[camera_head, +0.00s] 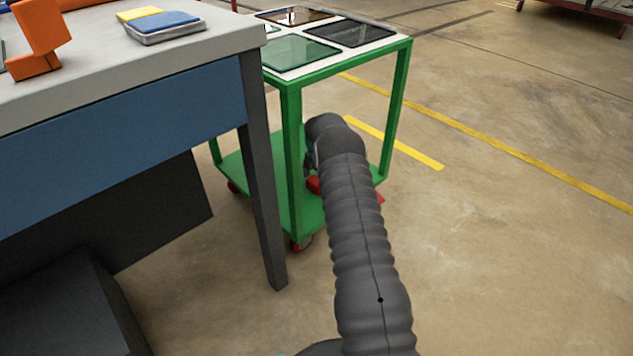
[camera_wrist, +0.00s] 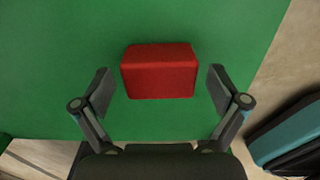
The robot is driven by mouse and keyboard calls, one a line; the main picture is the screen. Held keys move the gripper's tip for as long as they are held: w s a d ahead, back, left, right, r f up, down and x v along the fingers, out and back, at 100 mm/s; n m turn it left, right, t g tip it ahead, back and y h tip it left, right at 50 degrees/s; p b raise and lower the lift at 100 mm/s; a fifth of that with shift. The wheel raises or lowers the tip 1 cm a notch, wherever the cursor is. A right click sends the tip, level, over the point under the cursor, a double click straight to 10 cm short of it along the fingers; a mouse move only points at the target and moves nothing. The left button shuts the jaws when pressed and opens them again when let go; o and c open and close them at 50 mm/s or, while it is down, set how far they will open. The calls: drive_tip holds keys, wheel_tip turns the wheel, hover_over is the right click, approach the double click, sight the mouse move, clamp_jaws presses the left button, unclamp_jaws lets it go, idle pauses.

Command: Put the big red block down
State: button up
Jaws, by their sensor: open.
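The big red block (camera_wrist: 160,72) lies on the green lower shelf (camera_wrist: 60,60) of a cart in the wrist view. My gripper (camera_wrist: 160,82) is open, with one finger on each side of the block and a gap on both sides. In the head view, a red patch of the block (camera_head: 313,184) shows beside my arm, over the green lower shelf (camera_head: 262,168). My arm hides most of the block and my gripper there.
The green cart (camera_head: 291,150) has upright legs close to my arm and a white top (camera_head: 347,49) with dark and green panels. A workbench (camera_head: 220,45) stands at left, holding an orange object (camera_head: 40,40) and a tray (camera_head: 165,32). Open floor lies at right.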

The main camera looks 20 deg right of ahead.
wheel_tip(320, 180, up, 7)
drive_tip(key=shift+r+p, duration=0.1)
drive_tip(key=shift+p, duration=0.25)
drive_tip(key=shift+r, duration=0.1)
